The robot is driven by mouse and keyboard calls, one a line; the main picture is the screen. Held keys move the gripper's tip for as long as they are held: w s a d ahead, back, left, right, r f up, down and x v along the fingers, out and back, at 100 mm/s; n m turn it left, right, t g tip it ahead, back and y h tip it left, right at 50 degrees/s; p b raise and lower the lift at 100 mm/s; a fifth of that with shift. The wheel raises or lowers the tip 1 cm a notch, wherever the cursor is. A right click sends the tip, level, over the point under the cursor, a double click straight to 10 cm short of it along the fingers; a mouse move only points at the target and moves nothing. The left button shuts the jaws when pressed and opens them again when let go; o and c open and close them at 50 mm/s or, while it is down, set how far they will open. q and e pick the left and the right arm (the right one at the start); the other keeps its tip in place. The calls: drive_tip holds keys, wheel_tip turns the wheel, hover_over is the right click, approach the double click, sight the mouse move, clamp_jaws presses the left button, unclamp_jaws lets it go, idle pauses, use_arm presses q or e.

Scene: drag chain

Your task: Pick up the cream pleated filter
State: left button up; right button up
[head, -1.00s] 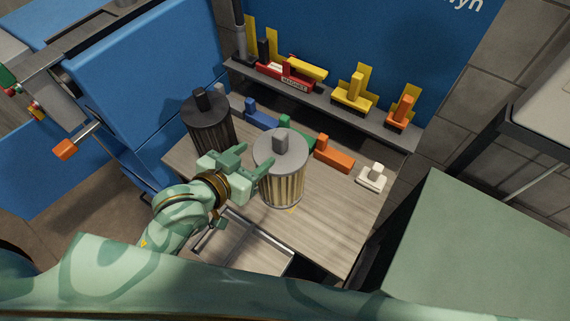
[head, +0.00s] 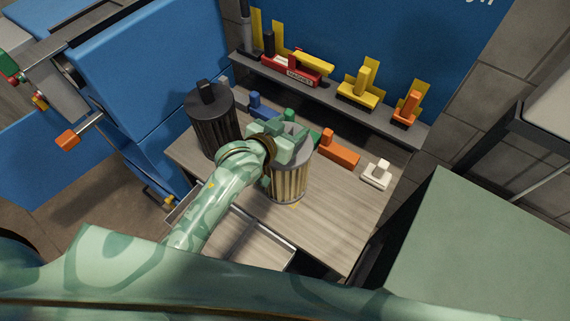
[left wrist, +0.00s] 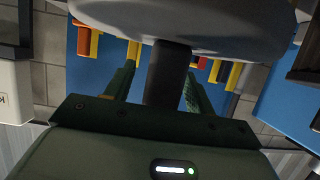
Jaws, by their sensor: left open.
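The cream pleated filter (head: 289,184) stands upright on the wooden bench, with a grey round cap and a knob on top. My left gripper (head: 294,133) is over its cap in the head view and hides the knob and part of the cap. In the left wrist view the open fingers (left wrist: 156,88) stand on either side of the dark knob (left wrist: 166,72), below the grey cap (left wrist: 190,22). My right gripper is not in view.
A dark pleated filter (head: 212,120) stands close on the left. Blue, green and orange (head: 339,149) blocks and a white block (head: 377,173) lie behind. A grey shelf (head: 330,98) holds red, yellow and orange pieces. An open drawer (head: 240,243) is in front; the bench's right front is clear.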

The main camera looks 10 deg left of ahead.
use_arm(q)
drive_tip(key=shift+s, duration=0.1)
clamp_jaws()
drive_tip(key=shift+r, duration=0.1)
